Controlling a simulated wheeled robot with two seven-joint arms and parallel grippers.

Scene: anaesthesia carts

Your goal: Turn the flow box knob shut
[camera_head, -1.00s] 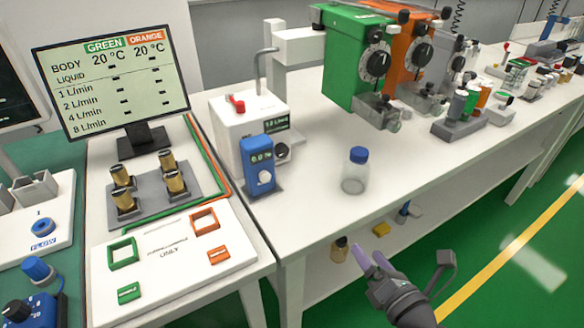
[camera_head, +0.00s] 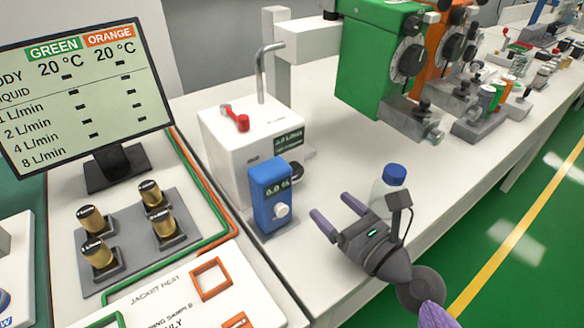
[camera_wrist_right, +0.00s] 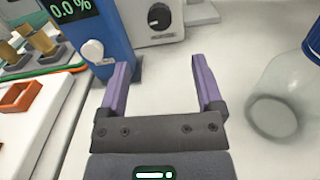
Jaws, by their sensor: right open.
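The flow box (camera_head: 222,150) is a white box on the bench with a red lever and a small dark display. Its black knob (camera_head: 297,171) is on the front face, partly hidden behind a blue meter in the head view. In the right wrist view the knob (camera_wrist_right: 160,16) shows near the top, facing me, on the box front (camera_wrist_right: 140,34). My right gripper (camera_head: 331,205) is open and empty, in front of the box and apart from the knob. Its purple fingers (camera_wrist_right: 159,62) point toward the box, with the knob beyond the gap. My left gripper is not in view.
The blue meter (camera_head: 268,200), reading 0.0 %, stands left of the fingers; it also shows in the wrist view (camera_wrist_right: 88,28). A clear bottle with a blue cap (camera_head: 395,174) stands to the right, partly behind my gripper. A green vaporizer (camera_head: 370,60) hangs beyond.

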